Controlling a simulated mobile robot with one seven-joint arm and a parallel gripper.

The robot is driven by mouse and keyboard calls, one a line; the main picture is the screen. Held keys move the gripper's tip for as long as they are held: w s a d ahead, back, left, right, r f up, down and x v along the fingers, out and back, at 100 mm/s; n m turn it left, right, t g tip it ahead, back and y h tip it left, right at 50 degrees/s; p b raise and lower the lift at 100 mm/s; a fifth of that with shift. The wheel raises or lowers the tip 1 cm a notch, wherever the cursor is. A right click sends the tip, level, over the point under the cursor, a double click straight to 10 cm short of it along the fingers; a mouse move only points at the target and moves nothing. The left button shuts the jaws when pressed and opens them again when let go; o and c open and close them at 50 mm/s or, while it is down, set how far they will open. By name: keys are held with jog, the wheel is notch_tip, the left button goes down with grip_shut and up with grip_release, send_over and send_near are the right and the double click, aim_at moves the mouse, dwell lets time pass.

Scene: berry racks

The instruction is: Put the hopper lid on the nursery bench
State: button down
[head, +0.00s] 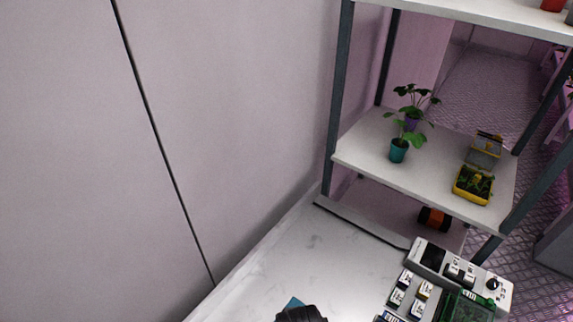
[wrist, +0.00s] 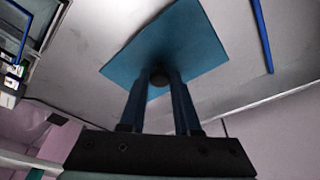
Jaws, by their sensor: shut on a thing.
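The hopper lid is a flat blue square plate (wrist: 192,42) with a small dark knob (wrist: 159,77) at its middle. My gripper (wrist: 160,72) is shut on this knob, one finger on either side. In the head view, only a small blue corner of the lid (head: 293,303) shows at the bottom edge, beside a dark part of my arm. A pale marbled bench top (head: 325,262) lies around it; I take it to be the nursery bench. I cannot tell whether the lid touches the surface.
A shelf rack (head: 352,150) with potted plants stands behind. A pale wall (head: 150,150) borders the left. The bench top between wall and devices is clear.

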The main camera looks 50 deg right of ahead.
jog(key=shift+f, duration=2.9)
jog(key=shift+f, duration=0.1)
jog(key=c, duration=0.6)
grip_release()
jog(key=v, duration=1.2)
jog(key=shift+s, duration=0.1)
